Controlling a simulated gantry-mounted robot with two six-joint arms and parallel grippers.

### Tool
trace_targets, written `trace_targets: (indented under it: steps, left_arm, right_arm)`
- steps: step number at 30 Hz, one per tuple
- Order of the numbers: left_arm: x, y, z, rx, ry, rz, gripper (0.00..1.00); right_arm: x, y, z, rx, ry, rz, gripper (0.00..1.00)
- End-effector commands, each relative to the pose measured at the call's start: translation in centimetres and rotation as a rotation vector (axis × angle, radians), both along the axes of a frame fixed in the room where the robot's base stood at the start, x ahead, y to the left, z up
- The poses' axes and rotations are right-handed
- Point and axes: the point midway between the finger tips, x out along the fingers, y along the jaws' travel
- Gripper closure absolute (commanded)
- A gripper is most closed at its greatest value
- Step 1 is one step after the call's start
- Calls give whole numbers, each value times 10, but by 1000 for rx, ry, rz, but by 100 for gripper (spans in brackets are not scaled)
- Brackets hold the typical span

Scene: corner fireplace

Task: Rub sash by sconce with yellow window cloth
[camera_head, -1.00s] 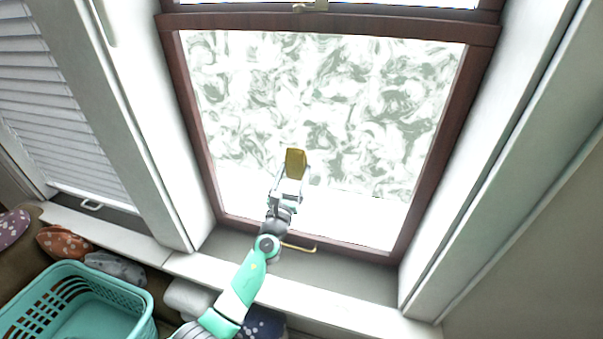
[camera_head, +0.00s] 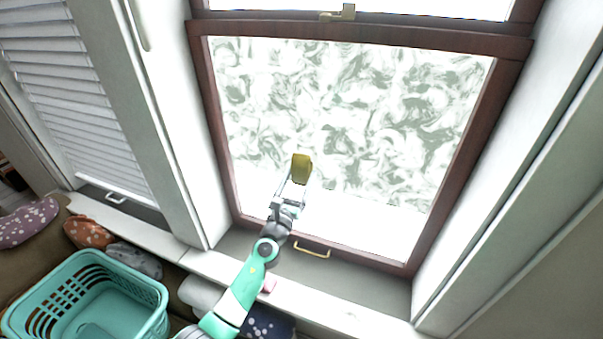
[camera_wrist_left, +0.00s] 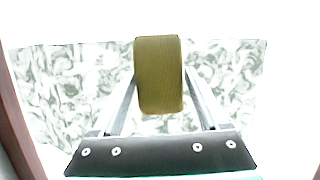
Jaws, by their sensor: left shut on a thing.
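The window sash has a dark reddish-brown frame (camera_head: 218,130) around a pane (camera_head: 400,120). Grey-green swirling smears cover most of the pane, and a plain white band runs along its bottom. My left gripper (camera_head: 298,180) is shut on the yellow window cloth (camera_head: 301,165), a thick block-like pad, in front of the lower middle of the pane. The wrist view shows the cloth (camera_wrist_left: 158,75) between the fingers, with smears on both sides. I cannot tell whether it touches the glass. My right gripper is out of view, and no sconce is visible.
A brass handle (camera_head: 312,249) projects from the bottom rail and a latch (camera_head: 340,13) sits at the top. A teal basket (camera_head: 155,322) stands lower left beside patterned cushions (camera_head: 88,232). White window reveals (camera_head: 185,150) border both sides. A blind (camera_head: 75,100) hangs at left.

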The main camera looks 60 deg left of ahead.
Motion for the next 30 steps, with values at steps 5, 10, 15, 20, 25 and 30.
trace_targets:
  steps: [5, 10, 15, 20, 25, 30]
  left_arm:
    - [-16, -15, 3, 0, 1, -2, 67]
    - [-30, -26, 2, 0, 1, -1, 67]
    - [-34, -30, 1, 0, 0, -1, 67]
    - [-33, -30, 1, 0, 0, -1, 67]
    - [-40, -36, 1, 0, 1, -1, 67]
    - [-53, -47, 1, 0, 1, -1, 67]
  right_arm:
    - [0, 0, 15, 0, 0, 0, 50]
    - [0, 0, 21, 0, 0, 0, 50]
    - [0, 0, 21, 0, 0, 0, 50]
    - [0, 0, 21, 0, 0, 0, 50]
    - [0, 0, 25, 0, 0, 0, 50]
    - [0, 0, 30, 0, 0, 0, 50]
